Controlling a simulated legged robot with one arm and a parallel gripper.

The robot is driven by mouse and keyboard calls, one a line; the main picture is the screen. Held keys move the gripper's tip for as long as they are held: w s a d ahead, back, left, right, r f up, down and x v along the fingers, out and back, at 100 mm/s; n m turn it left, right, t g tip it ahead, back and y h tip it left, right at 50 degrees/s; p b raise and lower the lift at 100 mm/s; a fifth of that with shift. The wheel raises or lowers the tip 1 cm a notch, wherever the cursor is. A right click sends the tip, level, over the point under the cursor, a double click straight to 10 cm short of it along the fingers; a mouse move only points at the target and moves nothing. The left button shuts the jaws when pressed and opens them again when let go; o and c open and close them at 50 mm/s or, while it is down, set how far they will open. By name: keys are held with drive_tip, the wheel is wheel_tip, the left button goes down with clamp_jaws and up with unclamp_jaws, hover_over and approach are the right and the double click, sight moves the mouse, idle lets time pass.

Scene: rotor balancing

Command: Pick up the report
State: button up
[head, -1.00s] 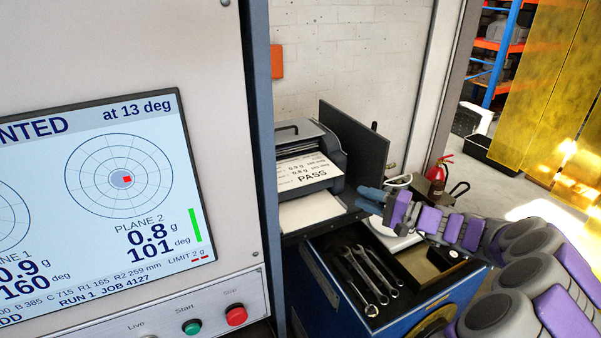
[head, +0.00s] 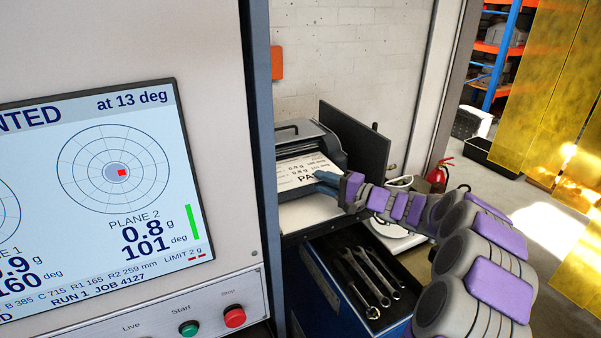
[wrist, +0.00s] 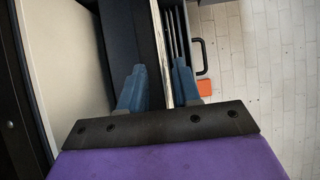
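The report (head: 297,172) is a white printed sheet sticking out of the front of the dark grey printer (head: 320,143).
A balancing machine with a screen (head: 110,190) and buttons stands close on the left. Below the printer, an open blue drawer cabinet (head: 325,290) holds several wrenches (head: 365,278). A dark panel (head: 355,140) stands right of the printer. A fire extinguisher (head: 438,175) is behind.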

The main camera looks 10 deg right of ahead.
drive_tip(key=shift+a, duration=0.15)
clamp_jaws()
idle(0.5)
